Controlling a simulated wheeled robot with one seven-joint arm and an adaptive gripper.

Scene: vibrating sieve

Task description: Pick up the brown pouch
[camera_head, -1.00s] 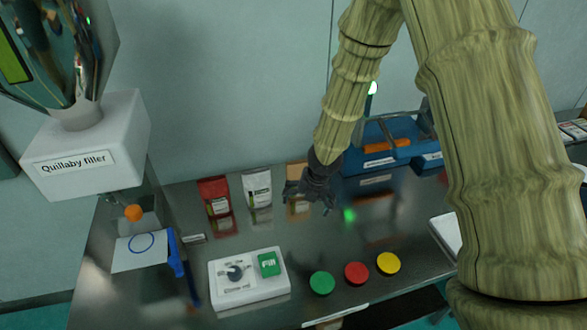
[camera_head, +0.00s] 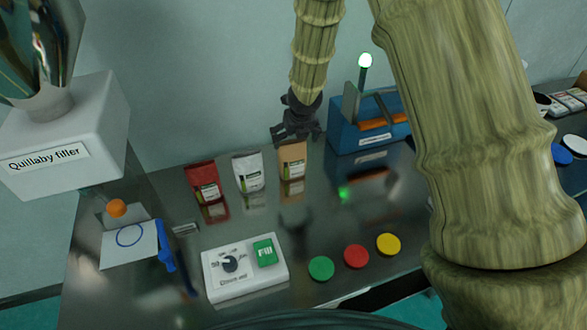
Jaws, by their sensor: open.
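The brown pouch (camera_head: 292,161) stands upright on the metal counter, at the right end of a row with a white pouch (camera_head: 248,173) and a red pouch (camera_head: 204,184). My gripper (camera_head: 296,137) is open and points down at the top of the brown pouch. Its fingers overlap the pouch's upper edge in the picture; I cannot tell whether they touch it or straddle it. The front of the pouch, with its label, is in clear view.
A blue machine (camera_head: 368,132) with a lit lamp stands right of the pouch. The Quillaby filler (camera_head: 65,140) is at left. A white control box (camera_head: 245,268) and green (camera_head: 321,268), red (camera_head: 356,256) and yellow (camera_head: 388,244) discs lie in front. The metal counter (camera_head: 290,220) between is clear.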

